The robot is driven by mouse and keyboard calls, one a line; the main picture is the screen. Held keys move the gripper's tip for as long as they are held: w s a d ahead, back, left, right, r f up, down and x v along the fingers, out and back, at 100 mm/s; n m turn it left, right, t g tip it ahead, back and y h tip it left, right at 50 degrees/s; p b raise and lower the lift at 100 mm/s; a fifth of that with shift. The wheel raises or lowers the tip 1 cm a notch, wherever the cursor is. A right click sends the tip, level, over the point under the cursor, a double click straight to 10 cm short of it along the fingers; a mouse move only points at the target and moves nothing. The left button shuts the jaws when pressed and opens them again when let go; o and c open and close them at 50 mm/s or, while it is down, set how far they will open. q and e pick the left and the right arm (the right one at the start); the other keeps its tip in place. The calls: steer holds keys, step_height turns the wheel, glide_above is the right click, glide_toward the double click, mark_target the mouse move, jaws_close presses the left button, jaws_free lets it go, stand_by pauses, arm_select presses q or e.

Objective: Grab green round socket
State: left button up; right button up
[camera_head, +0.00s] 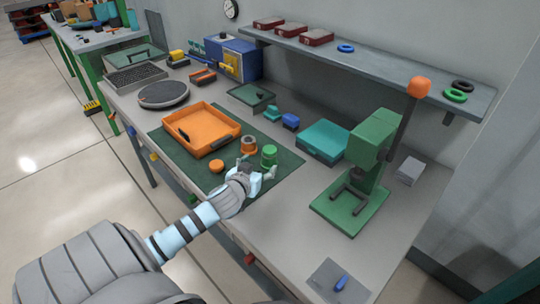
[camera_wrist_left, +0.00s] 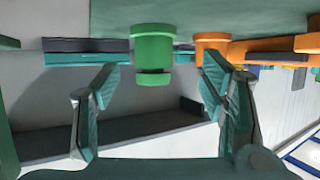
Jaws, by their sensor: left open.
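The green round socket (camera_head: 269,155) stands upright on the dark green mat (camera_head: 290,163). My left gripper (camera_head: 258,170) is open and empty, low over the mat just on the near side of the socket. In the left wrist view, which looks upside down, the green socket (camera_wrist_left: 153,55) shows beyond and between the two spread fingertips of my left gripper (camera_wrist_left: 158,82). I see no finger closed on it. An orange and grey round part (camera_head: 248,145) stands close beside the socket, near one fingertip. My right gripper does not show.
An orange tray (camera_head: 228,129) and a small orange round part (camera_head: 216,166) sit on the mat. A green press (camera_head: 365,160) with an orange-knobbed lever stands to the right. Behind are a teal case (camera_head: 322,140) and small blue and teal pieces. A shelf (camera_head: 385,68) hangs above.

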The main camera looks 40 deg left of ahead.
mark_target(267, 158)
arm_select(q)
steer(key=x, duration=0.5)
steer(key=b+x, duration=0.1)
steer(key=x, duration=0.2)
steer(key=shift+w+d+r, duration=0.3)
steer(key=shift+w+r, duration=0.05)
steer(key=shift+w, duration=0.05)
steer(key=shift+s+r, duration=0.15)
steer(key=shift+s, duration=0.05)
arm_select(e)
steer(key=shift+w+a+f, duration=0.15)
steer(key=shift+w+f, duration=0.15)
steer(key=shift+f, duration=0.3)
arm_select(q)
steer(key=c, duration=1.3)
steer(key=shift+c, duration=1.2)
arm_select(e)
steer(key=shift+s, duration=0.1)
arm_select(q)
steer(key=shift+r, duration=0.1)
